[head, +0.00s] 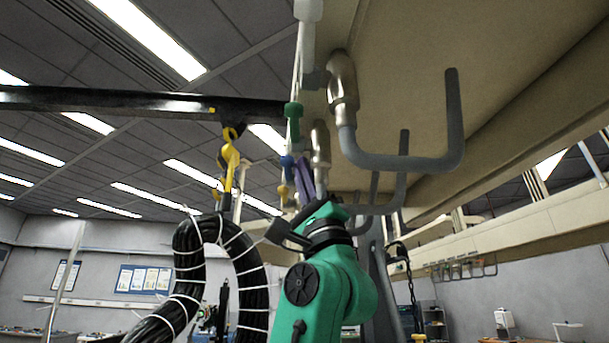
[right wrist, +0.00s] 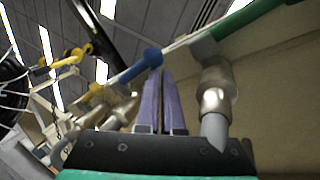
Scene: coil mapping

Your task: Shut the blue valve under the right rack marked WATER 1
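The blue valve (head: 287,161) hangs under the rack, in a row between a green part (head: 293,112) and a yellow one (head: 283,190). In the right wrist view the blue valve (right wrist: 152,57) shows a round knob, with a blue bar running down to the left. My right gripper (head: 305,168) has purple fingers pointing up close to the blue valve. In the right wrist view the fingers (right wrist: 160,73) are together with only a thin slit between them. Their tips are just below the knob; I cannot tell whether they touch. No WATER 1 label is readable. My left gripper is not in view.
Metal fittings (head: 342,85) and grey bent pipes (head: 405,160) hang right of the valves under the beige rack (head: 430,80). A thick black coil with white ties (head: 190,270) stands left of my right arm. A black bar (head: 120,101) crosses the upper left.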

